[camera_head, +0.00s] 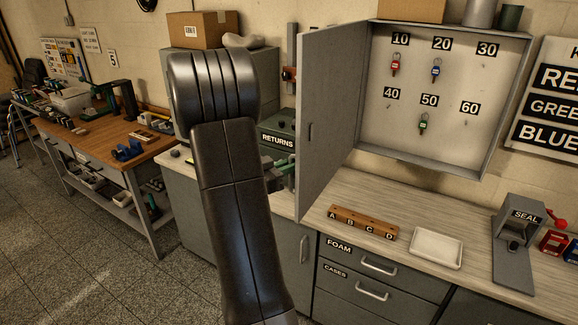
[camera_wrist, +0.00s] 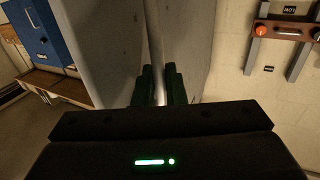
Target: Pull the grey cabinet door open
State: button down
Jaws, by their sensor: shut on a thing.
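The grey cabinet door (camera_head: 335,100) stands swung wide open at the left side of the wall cabinet (camera_head: 490,160), which shows its inside. My gripper (camera_head: 284,176) is at the left of the door's lower free edge, partly hidden by my arm and the door. In the wrist view my gripper (camera_wrist: 159,84) is shut, with a thin pale part of the door between its dark fingers. I cannot tell whether this part is a handle or the edge. The grey door panel (camera_wrist: 105,45) rises beyond the fingers.
Red, blue and green keys (camera_head: 422,124) hang inside the cabinet. Below are the counter (camera_head: 465,215), a lettered wooden block (camera_head: 364,222), a white tray (camera_head: 436,249) and a seal press (camera_head: 520,225). A RETURNS box (camera_head: 278,128) stands close behind my gripper. The workbench (camera_head: 120,140) is at the left.

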jog(key=shift+r, duration=0.1)
jog(key=c, duration=1.6)
grip_release()
jog(key=shift+w+d, duration=0.1)
jog(key=b+v, duration=0.3)
jog(key=v, duration=1.1)
jog(key=shift+d, duration=0.1)
jog(key=p+x, duration=0.3)
jog(key=x, duration=1)
jog(key=shift+w+d, duration=0.15)
jog(key=shift+d, duration=0.2)
